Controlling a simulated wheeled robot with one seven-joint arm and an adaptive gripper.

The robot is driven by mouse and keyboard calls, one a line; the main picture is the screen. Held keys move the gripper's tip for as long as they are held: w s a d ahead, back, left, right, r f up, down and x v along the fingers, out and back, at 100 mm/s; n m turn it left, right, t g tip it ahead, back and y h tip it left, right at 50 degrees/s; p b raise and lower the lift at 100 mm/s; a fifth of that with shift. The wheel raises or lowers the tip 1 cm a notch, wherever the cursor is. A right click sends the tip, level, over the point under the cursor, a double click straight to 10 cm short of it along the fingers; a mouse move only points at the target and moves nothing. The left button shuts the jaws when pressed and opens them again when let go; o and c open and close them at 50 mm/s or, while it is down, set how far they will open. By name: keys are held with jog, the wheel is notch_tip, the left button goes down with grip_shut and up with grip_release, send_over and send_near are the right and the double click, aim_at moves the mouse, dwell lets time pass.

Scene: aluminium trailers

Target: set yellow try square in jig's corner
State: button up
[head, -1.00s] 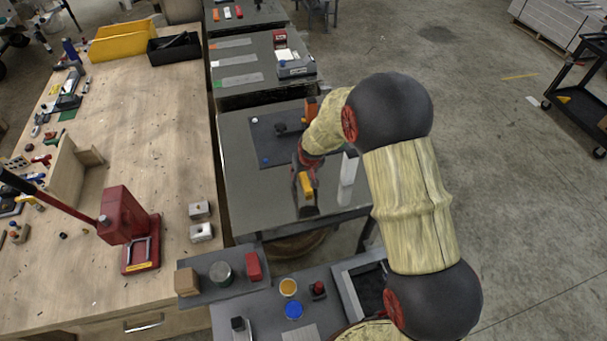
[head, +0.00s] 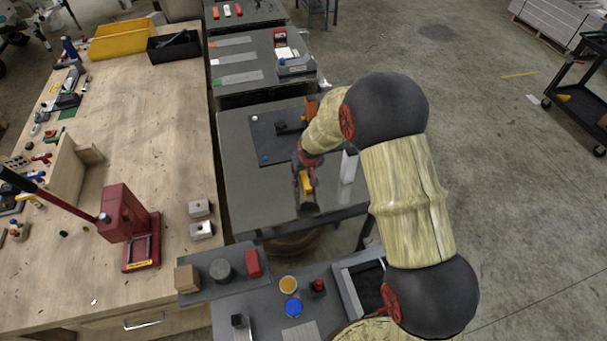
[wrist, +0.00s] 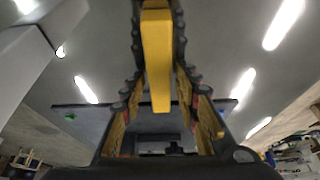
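The yellow try square (wrist: 157,60) is between my gripper's fingers in the wrist view, its yellow bar running along the middle. My gripper (wrist: 159,45) is closed around it. In the head view, my gripper (head: 307,197) hangs over the front part of the grey middle table, with a bit of yellow (head: 305,183) showing at it. A dark plate (head: 264,145) with a dark block on it lies farther back on the same table; it also shows in the wrist view (wrist: 75,113). I cannot tell clearly which part is the jig's corner. My forearm hides part of the plate.
A pale metal bar (head: 348,168) stands at the table's right side. The table (head: 250,200) is clear left of my gripper. A wooden bench (head: 150,110) with a red press (head: 125,215) is at left. A nearer grey table holds small coloured parts.

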jog(key=c, duration=0.6)
grip_shut()
